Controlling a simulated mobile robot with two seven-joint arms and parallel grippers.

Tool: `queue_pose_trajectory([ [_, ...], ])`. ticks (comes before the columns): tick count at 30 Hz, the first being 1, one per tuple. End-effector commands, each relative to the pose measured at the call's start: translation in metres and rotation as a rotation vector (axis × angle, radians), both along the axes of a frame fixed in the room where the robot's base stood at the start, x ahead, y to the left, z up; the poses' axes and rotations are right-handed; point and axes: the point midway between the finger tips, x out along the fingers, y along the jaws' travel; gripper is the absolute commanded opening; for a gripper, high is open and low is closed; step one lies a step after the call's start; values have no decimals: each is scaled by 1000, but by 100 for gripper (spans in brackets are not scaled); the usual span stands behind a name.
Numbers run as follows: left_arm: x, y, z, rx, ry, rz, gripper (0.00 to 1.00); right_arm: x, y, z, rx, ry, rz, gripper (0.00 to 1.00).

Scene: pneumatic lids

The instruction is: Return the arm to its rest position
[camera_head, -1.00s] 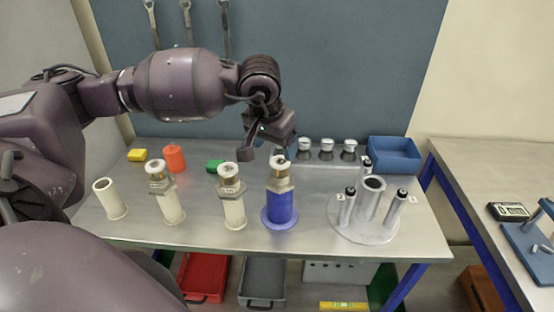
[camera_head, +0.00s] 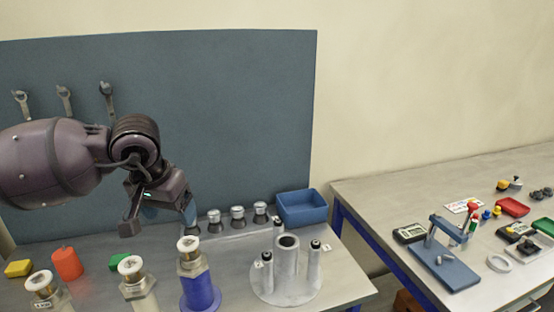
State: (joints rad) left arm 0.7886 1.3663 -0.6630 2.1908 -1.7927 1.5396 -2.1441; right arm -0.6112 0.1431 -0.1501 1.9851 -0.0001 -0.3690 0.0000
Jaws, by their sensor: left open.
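My left arm comes in from the left, and my left gripper (camera_head: 160,221) hangs open and empty above the back part of the workbench (camera_head: 345,285). Its fingers point down, apart from the containers as far as I can tell. A blue cylinder (camera_head: 201,292) with a metal and white lid (camera_head: 190,252) stands upright in front of the gripper. Two pale cylinders with similar lids (camera_head: 131,270) (camera_head: 42,287) stand to its left, cut off by the lower edge. My right gripper is out of view.
A grey round fixture with upright tubes (camera_head: 287,262) stands right of the blue cylinder. Several silver-topped parts (camera_head: 237,215) and a blue bin (camera_head: 302,208) are behind. Yellow (camera_head: 18,268), red (camera_head: 67,263) and green (camera_head: 118,261) items lie left. A second table (camera_head: 385,205) stands right, past a gap.

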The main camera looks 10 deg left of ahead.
Motion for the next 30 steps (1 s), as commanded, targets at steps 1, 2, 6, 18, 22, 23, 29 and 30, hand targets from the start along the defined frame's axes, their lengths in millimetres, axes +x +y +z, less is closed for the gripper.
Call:
queue_pose_trajectory([
  [1, -1, -2, -2, -11, 3, 0, 76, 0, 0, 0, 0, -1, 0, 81],
  [2, -1, -5, -4, -25, 5, 2, 76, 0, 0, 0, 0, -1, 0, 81],
  [6, -10, -40, -22, -211, 45, 28, 76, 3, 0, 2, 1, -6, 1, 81],
  [18, -59, -191, -17, -1256, 486, 452, 76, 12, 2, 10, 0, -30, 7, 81],
  [22, -62, -208, 5, -1572, 709, 670, 76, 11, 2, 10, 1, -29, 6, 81],
  [23, -62, -210, 10, -1643, 765, 724, 76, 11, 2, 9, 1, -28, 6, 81],
  [29, -47, -195, 33, -2073, 1174, 1116, 76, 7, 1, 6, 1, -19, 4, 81],
  [30, -42, -187, 34, -2153, 1262, 1199, 76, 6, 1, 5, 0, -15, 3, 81],
])
